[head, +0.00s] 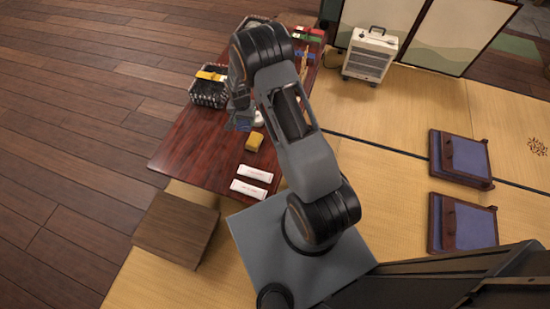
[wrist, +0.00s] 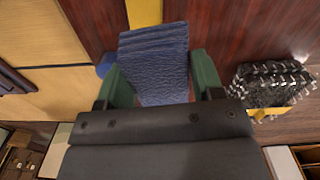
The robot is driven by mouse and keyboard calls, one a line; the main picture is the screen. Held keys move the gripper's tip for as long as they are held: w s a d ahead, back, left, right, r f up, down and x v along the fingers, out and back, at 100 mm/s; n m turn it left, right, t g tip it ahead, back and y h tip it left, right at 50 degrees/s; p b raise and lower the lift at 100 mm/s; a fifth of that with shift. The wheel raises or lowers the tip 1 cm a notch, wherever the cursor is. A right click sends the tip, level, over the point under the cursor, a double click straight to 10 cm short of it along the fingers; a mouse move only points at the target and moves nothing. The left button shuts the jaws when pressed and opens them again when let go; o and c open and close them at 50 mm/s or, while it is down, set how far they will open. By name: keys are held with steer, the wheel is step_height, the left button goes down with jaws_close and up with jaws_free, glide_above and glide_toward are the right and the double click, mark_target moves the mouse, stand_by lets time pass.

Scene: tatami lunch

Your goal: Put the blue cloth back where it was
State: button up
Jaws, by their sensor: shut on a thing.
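The blue cloth (wrist: 153,50) is a folded, textured piece in the wrist view. It sits between the two green fingers of my gripper (wrist: 163,85), which is shut on it. The cloth is over the dark red wooden table (wrist: 220,30); I cannot tell whether it touches the top. In the head view my gripper (head: 240,122) is low over the table (head: 190,145), right of and nearer than the basket. My arm hides much of the gripper and cloth there.
A black wire basket (head: 207,98) with a yellow item stands at the table's left edge. It also shows in the wrist view (wrist: 262,92). A yellow block (head: 255,141) and two white packets (head: 255,173) lie nearer. A white heater (head: 370,55) stands beyond the table.

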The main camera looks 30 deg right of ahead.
steer(key=w+f+m+b, duration=0.1)
steer(key=w+b, duration=0.1)
steer(key=shift+f+b, duration=0.3)
steer(key=shift+b, duration=0.1)
steer(key=shift+s+d+f+m, duration=0.1)
steer(key=shift+m, duration=0.2)
steer(key=s+d+f+b, duration=0.1)
steer(key=s+d+f, duration=0.1)
steer(key=s, duration=0.1)
steer(key=s+d+f+b, duration=0.2)
steer(key=s+d+f, duration=0.1)
steer(key=s+d+f+b, duration=0.1)
steer(key=s+d+f, duration=0.1)
steer(key=s+d, duration=0.1)
steer(key=shift+s+f, duration=0.1)
steer(key=shift+f, duration=0.3)
steer(key=shift+s+d+f+b, duration=0.2)
steer(key=shift+f+b, duration=0.25)
steer(key=shift+f, duration=0.35)
steer(key=shift+s+d+f+b, duration=0.15)
steer(key=shift+f+b, duration=0.3)
steer(key=shift+f, duration=0.35)
steer(key=shift+s+d+f+b, duration=0.1)
steer(key=shift+s+f+b, duration=0.1)
steer(key=shift+f+b, duration=0.45)
steer(key=shift+f, duration=0.2)
steer(key=shift+f, duration=0.1)
steer(key=o, duration=0.8)
steer(key=shift+o, duration=0.2)
